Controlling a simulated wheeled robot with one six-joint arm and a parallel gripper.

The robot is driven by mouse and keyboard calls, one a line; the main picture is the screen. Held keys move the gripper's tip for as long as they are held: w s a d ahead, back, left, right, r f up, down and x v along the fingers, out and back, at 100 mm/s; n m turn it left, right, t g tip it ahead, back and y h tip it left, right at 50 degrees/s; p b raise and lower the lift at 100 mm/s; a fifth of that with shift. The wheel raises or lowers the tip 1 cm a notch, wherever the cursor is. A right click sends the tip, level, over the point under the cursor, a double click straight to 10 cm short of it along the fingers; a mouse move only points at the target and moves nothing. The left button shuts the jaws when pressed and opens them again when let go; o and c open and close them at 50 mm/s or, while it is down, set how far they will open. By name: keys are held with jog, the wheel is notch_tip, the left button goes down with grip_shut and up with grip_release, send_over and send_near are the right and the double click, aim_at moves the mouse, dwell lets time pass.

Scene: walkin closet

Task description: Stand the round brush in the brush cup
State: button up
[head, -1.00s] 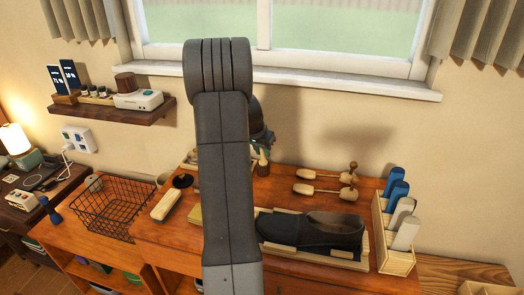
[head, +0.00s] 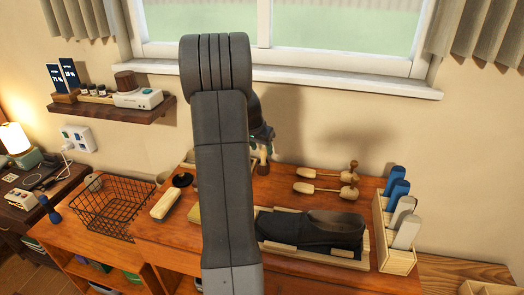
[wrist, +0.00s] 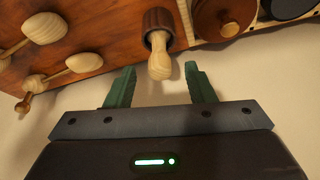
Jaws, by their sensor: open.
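In the wrist view, the round brush shows as a pale wooden handle (wrist: 160,62) with a rounded end. It sticks out of a dark brown round cup (wrist: 157,20), which looks like the brush cup; any brush head is hidden inside. My gripper (wrist: 160,88) is open, its two green fingers apart on either side of the handle's end, with a gap on both sides. In the head view, my arm covers much of this spot; the pale handle (head: 264,153) shows just right of it, below my partly hidden gripper.
A wooden dish with a knob (wrist: 222,15) stands close beside the cup. Two wooden pieces with rods (head: 325,182), a dark shoe in a tray (head: 320,228) and a rack of blue and white items (head: 395,235) lie to the right. A wire basket (head: 112,208) sits left.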

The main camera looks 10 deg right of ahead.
jog(key=v, duration=1.2)
jog(key=shift+b, duration=0.45)
jog(key=shift+f, duration=0.15)
jog(key=p+x, duration=0.1)
jog(key=x, duration=1.2)
jog(key=shift+d, duration=0.1)
jog(key=shift+w+p, duration=0.15)
jog(key=shift+p, duration=0.5)
jog(key=shift+w+r+p, duration=0.1)
jog(key=shift+r+p, duration=0.3)
jog(key=shift+r, duration=0.15)
jog(key=shift+r+p, duration=0.7)
jog(key=shift+r, duration=0.15)
